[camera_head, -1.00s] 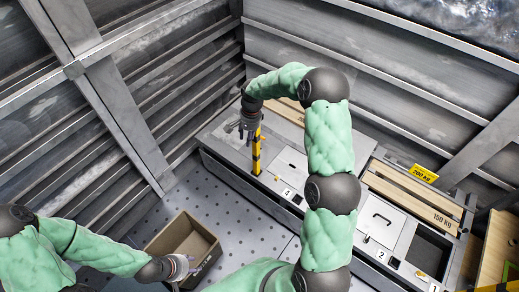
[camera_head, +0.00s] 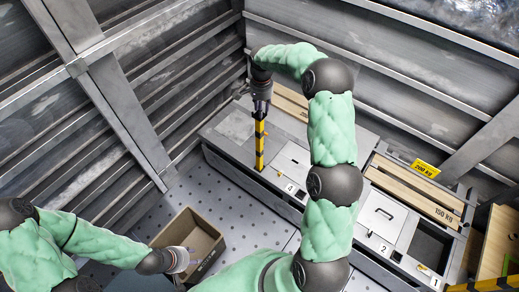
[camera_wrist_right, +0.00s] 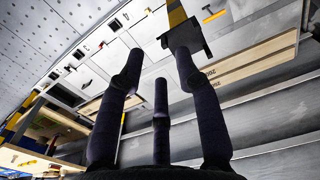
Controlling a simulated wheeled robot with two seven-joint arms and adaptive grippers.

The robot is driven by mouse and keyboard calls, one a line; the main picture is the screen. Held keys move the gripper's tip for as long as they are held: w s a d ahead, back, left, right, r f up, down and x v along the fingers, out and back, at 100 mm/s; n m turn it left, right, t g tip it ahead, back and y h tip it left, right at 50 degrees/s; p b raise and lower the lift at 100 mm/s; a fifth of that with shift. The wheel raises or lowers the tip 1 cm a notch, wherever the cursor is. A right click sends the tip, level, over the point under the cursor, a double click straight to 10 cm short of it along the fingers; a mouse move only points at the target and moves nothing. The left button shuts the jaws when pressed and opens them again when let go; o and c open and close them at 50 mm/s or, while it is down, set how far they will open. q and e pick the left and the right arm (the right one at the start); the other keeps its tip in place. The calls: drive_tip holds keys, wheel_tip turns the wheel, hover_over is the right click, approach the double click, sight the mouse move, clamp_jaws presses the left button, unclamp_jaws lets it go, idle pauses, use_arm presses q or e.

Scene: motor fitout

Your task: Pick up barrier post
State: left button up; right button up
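The barrier post (camera_head: 259,148) is a yellow and black striped upright post on the grey bench. My right gripper (camera_head: 261,110) points down at its upper end in the head view. In the right wrist view, the dark fingers of my right gripper (camera_wrist_right: 158,75) are spread apart. The post (camera_wrist_right: 178,12) shows there beyond the right-hand finger, with a black end piece (camera_wrist_right: 190,38) close to that fingertip. I cannot tell whether they touch. My left gripper (camera_head: 187,258) is low, over the edge of the cardboard box; its finger opening is unclear.
The open cardboard box (camera_head: 212,228) stands on the perforated floor and looks empty. The bench (camera_head: 228,128) has numbered white lids, a small yellow handle beside the post and wooden slats. A metal wall (camera_head: 400,75) rises close behind. More yellow-black striping (camera_head: 495,285) is at lower right.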

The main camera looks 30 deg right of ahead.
drive_tip(key=b, duration=0.1)
hover_over(259, 122)
drive_tip(key=s, duration=0.1)
wheel_tip(259, 122, down, 5)
drive_tip(key=shift+s+d+r, duration=0.1)
drive_tip(key=shift+r, duration=0.05)
clamp_jaws()
drive_tip(key=shift+r, duration=0.15)
